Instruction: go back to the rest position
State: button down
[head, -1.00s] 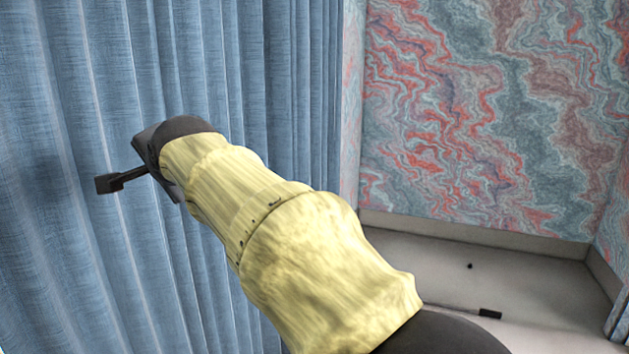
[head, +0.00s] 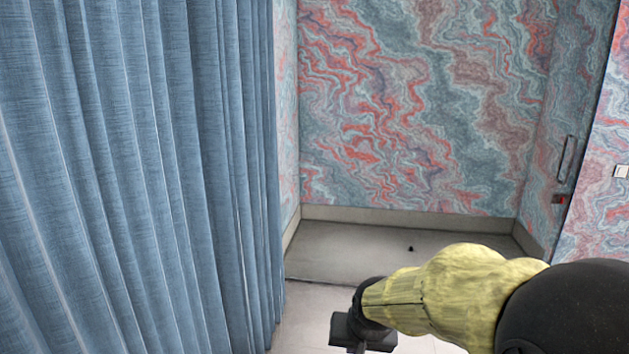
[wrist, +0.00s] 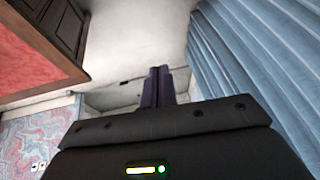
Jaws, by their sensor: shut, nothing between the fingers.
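My gripper (wrist: 160,85) is shut and empty. Its two dark fingers stand side by side, touching, in the middle of the wrist view. In the head view my gripper's dark body (head: 360,332) hangs low at the bottom edge, at the end of my yellow-sleeved arm. Its fingertips cannot be made out there. It is clear of the curtain and touches nothing that I can see.
A blue curtain (head: 130,170) fills the left of the head view. A marbled wall (head: 420,110) and a low grey recess (head: 350,255) lie behind. Dark panelled furniture (wrist: 58,25) with a red surface (wrist: 30,62) stands at upper left in the wrist view. Pale floor (wrist: 140,45) is open.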

jog(key=s+d+f+n+g+h, duration=0.1)
jog(key=s+d+f+g, duration=0.1)
jog(key=s+d+f, duration=0.5)
jog(key=s, duration=0.4)
jog(key=shift+d+f+b, duration=0.35)
jog(key=shift+f+b, duration=0.05)
